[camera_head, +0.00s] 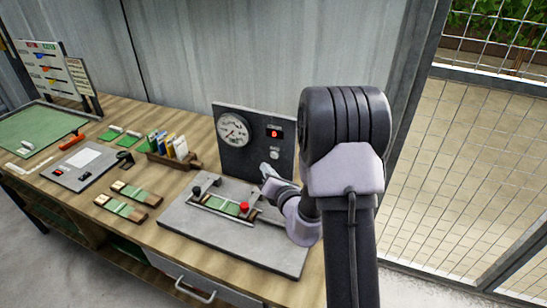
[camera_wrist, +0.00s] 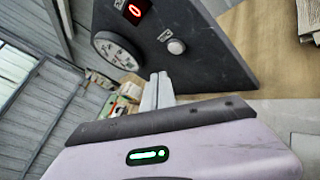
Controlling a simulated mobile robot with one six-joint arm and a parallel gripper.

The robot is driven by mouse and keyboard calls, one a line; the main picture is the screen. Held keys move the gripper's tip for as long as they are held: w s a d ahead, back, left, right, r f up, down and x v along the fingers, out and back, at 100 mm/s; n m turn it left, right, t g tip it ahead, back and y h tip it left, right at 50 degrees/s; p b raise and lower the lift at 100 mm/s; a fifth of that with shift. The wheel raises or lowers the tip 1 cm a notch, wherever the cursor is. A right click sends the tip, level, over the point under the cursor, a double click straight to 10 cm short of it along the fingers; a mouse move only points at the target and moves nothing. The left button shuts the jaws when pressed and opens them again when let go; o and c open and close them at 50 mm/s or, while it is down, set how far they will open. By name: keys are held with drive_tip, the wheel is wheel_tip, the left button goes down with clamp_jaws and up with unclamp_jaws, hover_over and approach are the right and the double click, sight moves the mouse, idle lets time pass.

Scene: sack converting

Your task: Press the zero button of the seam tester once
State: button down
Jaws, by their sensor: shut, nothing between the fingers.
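The seam tester has an upright dark panel (camera_head: 257,170) behind a grey base plate (camera_head: 250,255). The panel carries a round dial gauge (camera_head: 233,129), a small red-lit display (camera_head: 274,133) and a pale round button (camera_head: 275,155) below it. In the wrist view the display (camera_wrist: 134,11) seems to read 0, and the button (camera_wrist: 176,47) shows clear and uncovered beside a small label. My gripper (camera_head: 265,168) is shut and empty, in front of the panel, a little below and left of the button. In the wrist view its fingertips (camera_wrist: 159,75) appear apart from the button.
A green strip with a red knob (camera_head: 244,207) and a black knob (camera_head: 197,191) sits on the base plate. To the left on the wooden bench are sample strips (camera_head: 127,207), a card holder (camera_head: 172,155) and a grey control box (camera_head: 82,165). Wire fencing (camera_head: 480,150) stands right.

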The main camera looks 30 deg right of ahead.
drive_tip(key=shift+s+a, duration=0.7)
drive_tip(key=shift+a, duration=0.2)
